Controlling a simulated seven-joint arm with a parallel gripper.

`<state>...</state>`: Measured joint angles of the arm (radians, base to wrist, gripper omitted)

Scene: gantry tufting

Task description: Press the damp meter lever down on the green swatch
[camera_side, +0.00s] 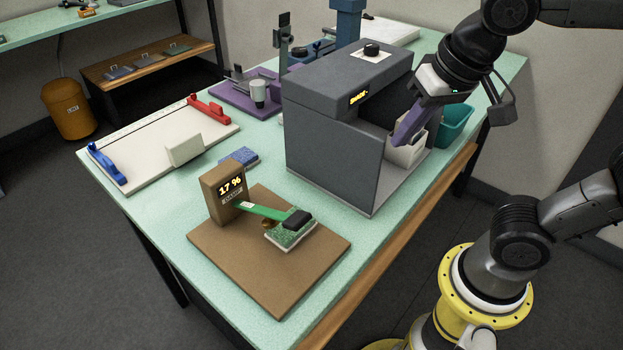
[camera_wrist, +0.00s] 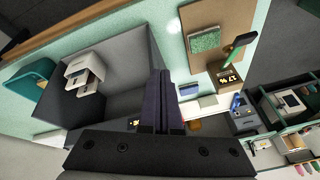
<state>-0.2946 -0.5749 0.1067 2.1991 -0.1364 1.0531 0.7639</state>
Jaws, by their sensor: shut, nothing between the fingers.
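The damp meter (camera_side: 222,192) is a brown upright block on a brown board, and its display reads 17 %. Its green lever (camera_side: 262,210) with a black end pad reaches out over the green swatch (camera_side: 291,235). In the wrist view the lever (camera_wrist: 236,50) appears beside the swatch (camera_wrist: 204,42), so it looks raised above it. My gripper (camera_side: 400,140) has purple fingers, shut and empty, near the open side of the grey machine. It is well to the right of the lever and higher. The fingers also show in the wrist view (camera_wrist: 162,75).
The large grey machine (camera_side: 335,145) stands between my gripper and the meter. A white bin (camera_side: 408,152) and a teal bin (camera_side: 455,122) are by the gripper. A blue sponge-like block (camera_side: 238,156) lies behind the meter. The brown board's front (camera_side: 275,290) is clear.

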